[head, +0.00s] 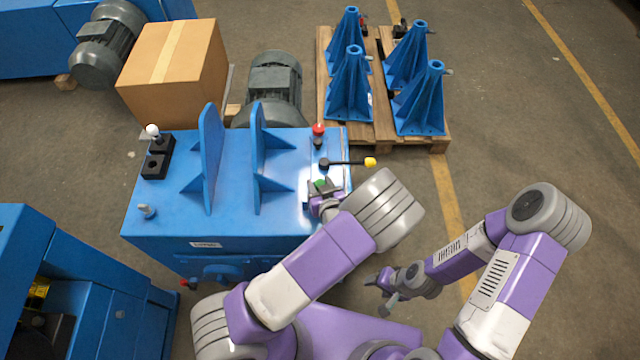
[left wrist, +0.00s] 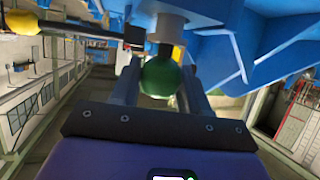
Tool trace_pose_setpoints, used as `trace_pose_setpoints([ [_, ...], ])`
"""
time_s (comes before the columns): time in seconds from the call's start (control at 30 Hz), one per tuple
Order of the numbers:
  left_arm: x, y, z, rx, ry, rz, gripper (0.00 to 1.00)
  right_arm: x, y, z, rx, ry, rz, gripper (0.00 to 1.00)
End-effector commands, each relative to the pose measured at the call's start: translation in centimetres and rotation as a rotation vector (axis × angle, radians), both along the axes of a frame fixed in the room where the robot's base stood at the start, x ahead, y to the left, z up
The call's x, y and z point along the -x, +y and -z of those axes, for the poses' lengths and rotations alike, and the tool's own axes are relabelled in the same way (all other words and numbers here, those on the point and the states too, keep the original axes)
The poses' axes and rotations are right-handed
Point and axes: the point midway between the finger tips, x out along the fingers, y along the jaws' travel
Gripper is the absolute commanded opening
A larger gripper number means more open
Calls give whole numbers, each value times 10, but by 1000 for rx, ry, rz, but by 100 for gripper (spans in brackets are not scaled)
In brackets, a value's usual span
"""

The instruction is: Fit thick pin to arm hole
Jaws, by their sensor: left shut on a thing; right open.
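A green knob (head: 320,185) sits between the fingers of my left gripper (head: 323,190), over the right front of the blue machine's top. In the left wrist view the green knob (left wrist: 160,78) is gripped, with a pale grey cylinder (left wrist: 170,27) directly beyond it. I take this as the pin, but its far end is hidden. A black lever arm (head: 345,162) with a yellow end knob lies just behind the gripper. I cannot make out its hole or whether the pin touches it. My right gripper (head: 387,284) is open and empty, off the machine's right side.
Two upright blue brackets (head: 208,160) (head: 258,155) stand on the machine top. A red-knobbed pin (head: 319,132) stands behind the lever. A black block (head: 158,158) with a white knob is at the left. A pallet (head: 385,125) with blue stands is behind. Floor on the right is clear.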

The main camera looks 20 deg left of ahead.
Motion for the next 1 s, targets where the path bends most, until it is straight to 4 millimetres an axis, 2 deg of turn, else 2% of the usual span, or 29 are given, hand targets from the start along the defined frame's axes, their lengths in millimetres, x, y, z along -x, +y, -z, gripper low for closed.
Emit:
trace_pose_setpoints([
  [0.6,0,0,16,0,-2,0,4,0,0,14,0,0,0,58],
  [0.63,0,0,15,0,-2,0,50,0,0,13,0,0,0,58],
  [0.8,0,0,15,0,-1,0,75,0,0,13,0,0,0,58],
  [1.0,0,0,15,-1,-1,0,75,0,0,13,0,0,0,58],
])
